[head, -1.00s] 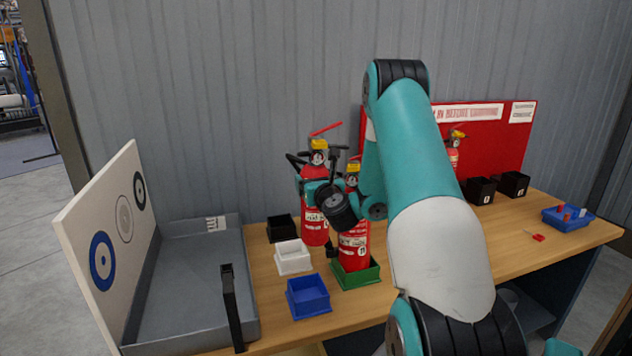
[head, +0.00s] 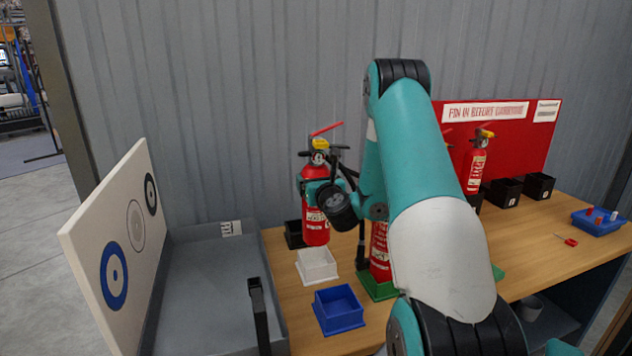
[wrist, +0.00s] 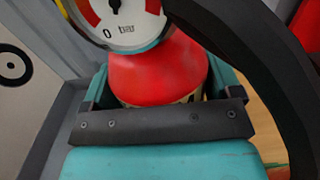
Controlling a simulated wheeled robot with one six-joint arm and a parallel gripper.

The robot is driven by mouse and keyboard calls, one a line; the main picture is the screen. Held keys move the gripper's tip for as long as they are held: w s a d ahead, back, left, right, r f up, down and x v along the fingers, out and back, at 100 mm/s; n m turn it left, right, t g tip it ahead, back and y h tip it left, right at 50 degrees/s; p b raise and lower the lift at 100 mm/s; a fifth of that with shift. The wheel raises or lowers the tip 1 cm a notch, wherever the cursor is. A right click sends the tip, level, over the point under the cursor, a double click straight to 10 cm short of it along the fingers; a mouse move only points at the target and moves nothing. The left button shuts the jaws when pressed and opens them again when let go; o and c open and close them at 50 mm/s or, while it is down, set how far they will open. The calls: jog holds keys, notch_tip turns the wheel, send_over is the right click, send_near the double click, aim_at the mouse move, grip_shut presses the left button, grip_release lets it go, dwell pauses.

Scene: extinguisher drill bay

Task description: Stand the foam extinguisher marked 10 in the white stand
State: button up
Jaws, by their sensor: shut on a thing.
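My gripper (head: 314,186) is shut on a red extinguisher (head: 315,226) with a yellow collar and red lever. It hangs upright, its base just above and behind the white stand (head: 317,272) in the head view, apparently not in it. The number on its label is too small to read. In the wrist view, the red shoulder of this extinguisher (wrist: 158,75) sits between the fingers, below a pressure gauge (wrist: 122,22). The white stand is an empty square holder on the table.
A black stand (head: 294,236) is behind the white one, a blue stand (head: 339,312) in front. A green stand (head: 374,290) bears another extinguisher (head: 379,255), partly hidden by my arm. A grey tray (head: 196,243) lies left. Another extinguisher (head: 475,172) is near the red board (head: 515,140).

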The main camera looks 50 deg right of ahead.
aim_at(316, 210)
jog(key=shift+f+b, duration=2.25)
jog(key=shift+b, duration=0.05)
jog(key=shift+f+b, duration=0.85)
jog(key=shift+b, duration=0.1)
jog(key=shift+s+f+b, duration=0.15)
jog(key=shift+f+b, duration=0.65)
jog(key=shift+f, duration=0.05)
jog(key=shift+a+f+b, duration=0.1)
jog(key=shift+f+b, duration=0.7)
jog(key=shift+f, duration=0.05)
grip_shut()
jog(key=c, duration=0.5)
grip_release()
jog(key=shift+f, duration=0.3)
jog(key=shift+b, duration=0.35)
jog(key=shift+c, duration=0.2)
jog(key=shift+s+t+b, duration=0.1)
jog(key=shift+t+b, duration=0.3)
jog(key=shift+b, duration=1.25)
jog(key=shift+w+r+p, duration=0.3)
jog(key=shift+r+p, duration=0.25)
jog(key=shift+p, duration=0.35)
